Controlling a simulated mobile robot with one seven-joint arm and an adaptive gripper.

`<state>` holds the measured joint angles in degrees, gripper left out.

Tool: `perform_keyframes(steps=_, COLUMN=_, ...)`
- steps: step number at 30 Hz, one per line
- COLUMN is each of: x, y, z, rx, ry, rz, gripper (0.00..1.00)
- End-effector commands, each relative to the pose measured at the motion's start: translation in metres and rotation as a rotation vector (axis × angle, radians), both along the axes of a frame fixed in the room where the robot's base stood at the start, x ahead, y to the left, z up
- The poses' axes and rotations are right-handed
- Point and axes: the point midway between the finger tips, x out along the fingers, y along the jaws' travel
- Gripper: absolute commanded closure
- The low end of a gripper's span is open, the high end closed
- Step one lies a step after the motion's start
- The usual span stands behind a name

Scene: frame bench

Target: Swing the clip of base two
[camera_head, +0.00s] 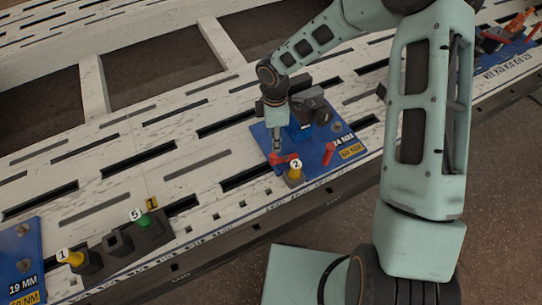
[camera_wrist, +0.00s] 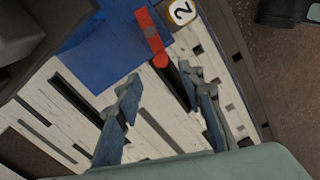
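Base two is a blue plate (camera_head: 318,165) marked 14 MM and 60 NM, and it also shows in the wrist view (camera_wrist: 105,45). A yellow peg with a white "2" tag (camera_head: 295,172) stands at its front edge. A red clip (camera_head: 281,160) lies beside the peg; in the wrist view a red bar with a rounded end (camera_wrist: 151,36) lies near the "2" tag (camera_wrist: 181,12). My gripper (camera_head: 277,148) points down by the clip. In the wrist view its fingers (camera_wrist: 160,80) are apart with nothing held, and the red bar lies just beyond the tips.
A dark block (camera_head: 312,103) stands on base two behind the clip, and another red piece (camera_head: 330,154) is at right. A dark holder (camera_head: 140,238) with numbered pegs and another blue base (camera_head: 20,255) are at left. The slotted white bench between is mostly clear.

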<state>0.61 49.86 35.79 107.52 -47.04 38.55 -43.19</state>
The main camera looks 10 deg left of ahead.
Motion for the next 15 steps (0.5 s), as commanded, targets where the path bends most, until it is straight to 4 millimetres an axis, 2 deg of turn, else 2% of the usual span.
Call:
perform_keyframes(steps=5, x=-0.002, y=0.004, z=-0.017, rx=0.010, ry=0.008, rz=0.011, gripper=0.64)
perform_keyframes(steps=15, x=-0.002, y=0.004, z=-0.080, rx=0.008, ry=0.008, rz=0.009, gripper=0.64)
